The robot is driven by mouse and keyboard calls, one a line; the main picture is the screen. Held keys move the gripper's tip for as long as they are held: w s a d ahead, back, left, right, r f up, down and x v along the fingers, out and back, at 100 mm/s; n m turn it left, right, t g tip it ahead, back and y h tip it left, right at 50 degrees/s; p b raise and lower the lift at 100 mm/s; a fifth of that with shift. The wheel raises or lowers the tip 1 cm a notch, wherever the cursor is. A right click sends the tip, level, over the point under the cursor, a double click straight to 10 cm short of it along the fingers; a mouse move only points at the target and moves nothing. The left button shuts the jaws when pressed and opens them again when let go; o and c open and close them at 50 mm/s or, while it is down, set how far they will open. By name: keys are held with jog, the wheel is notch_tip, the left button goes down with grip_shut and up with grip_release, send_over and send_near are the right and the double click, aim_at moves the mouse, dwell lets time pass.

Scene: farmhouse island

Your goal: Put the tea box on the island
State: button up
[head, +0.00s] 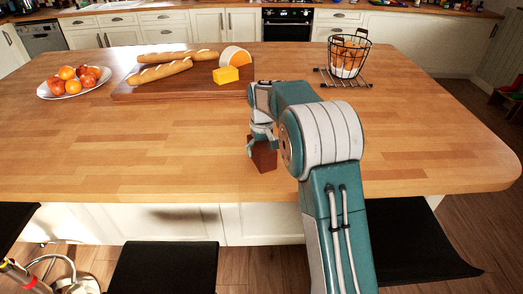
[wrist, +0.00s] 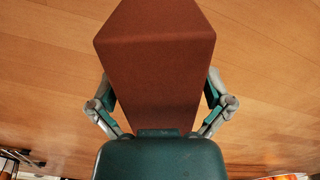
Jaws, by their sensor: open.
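The tea box, a plain reddish-brown box (head: 264,158), is on the wooden island top (head: 130,150) near its front edge, partly hidden by my arm in the head view. In the wrist view the box (wrist: 157,65) fills the middle and hides part of the worktop. My gripper (head: 259,145) is at the box in the head view. In the wrist view my gripper (wrist: 160,100) has its fingers spread, one on each side of the box. The jaws are open; whether a finger touches the box I cannot tell.
A cutting board (head: 130,94) with baguettes and cheese lies further back, with a fruit plate (head: 48,95) to its left. A wire basket of eggs (head: 347,58) stands back right. Black stools (head: 165,268) are below the front edge. The island's left front and right side are clear.

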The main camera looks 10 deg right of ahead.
aim_at(262, 143)
notch_tip(262, 143, up, 12)
jog(key=shift+r, duration=0.1)
jog(key=s+r+t, duration=0.1)
jog(key=s+r, duration=0.2)
jog(key=s, duration=0.3)
jog(key=s+r+m+t, duration=0.1)
jog(key=s+r, duration=0.1)
jog(key=s, duration=0.4)
jog(key=s+r+t, duration=0.1)
jog(key=s+r, duration=0.2)
jog(key=s, duration=0.3)
jog(key=s+f+t, duration=0.1)
jog(key=s+f, duration=0.2)
jog(key=s, duration=0.6)
jog(key=s+f+m+t, duration=0.1)
jog(key=s+f, duration=0.2)
jog(key=s, duration=0.6)
jog(key=shift+f+t, duration=0.25)
jog(key=shift+t, duration=0.05)
jog(key=shift+a, duration=0.15)
